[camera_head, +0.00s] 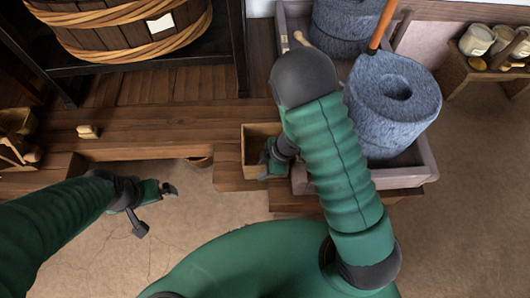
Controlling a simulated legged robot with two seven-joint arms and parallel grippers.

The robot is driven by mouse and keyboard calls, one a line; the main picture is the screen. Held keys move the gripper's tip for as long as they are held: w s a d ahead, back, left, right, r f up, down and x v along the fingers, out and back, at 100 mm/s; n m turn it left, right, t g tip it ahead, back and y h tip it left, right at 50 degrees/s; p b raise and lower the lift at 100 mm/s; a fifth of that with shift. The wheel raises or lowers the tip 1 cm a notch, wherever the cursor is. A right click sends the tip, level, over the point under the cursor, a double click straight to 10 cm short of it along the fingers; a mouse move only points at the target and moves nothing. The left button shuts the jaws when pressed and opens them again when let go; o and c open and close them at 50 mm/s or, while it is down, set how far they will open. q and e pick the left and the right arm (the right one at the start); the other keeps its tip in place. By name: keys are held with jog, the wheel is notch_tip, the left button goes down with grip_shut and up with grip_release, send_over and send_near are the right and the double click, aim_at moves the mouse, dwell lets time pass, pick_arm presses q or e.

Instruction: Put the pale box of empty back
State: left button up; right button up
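A pale wooden box (254,131), open at the top, sits at the front edge of the wooden ledge, left of the stone trough. Its inside looks empty where I can see it; my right arm hides its right part. My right gripper (266,156) is at the box's front right side, partly hidden by my forearm. I cannot tell whether it touches the box or how its fingers stand. My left gripper (170,189) is over the bare floor, apart from everything, with its small dark fingers seeming apart and nothing between them.
A trough (427,172) at the right holds grey quern stones (400,115); a wooden handle (384,22) rises there. A rope-bound tub (110,40) stands on a dark rack. A small pale block (88,131) lies on the ledge (150,120). A stool (462,75) carries bowls.

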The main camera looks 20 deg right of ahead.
jog(key=shift+f, duration=0.3)
grip_shut()
dwell(0.3)
dwell(1.2)
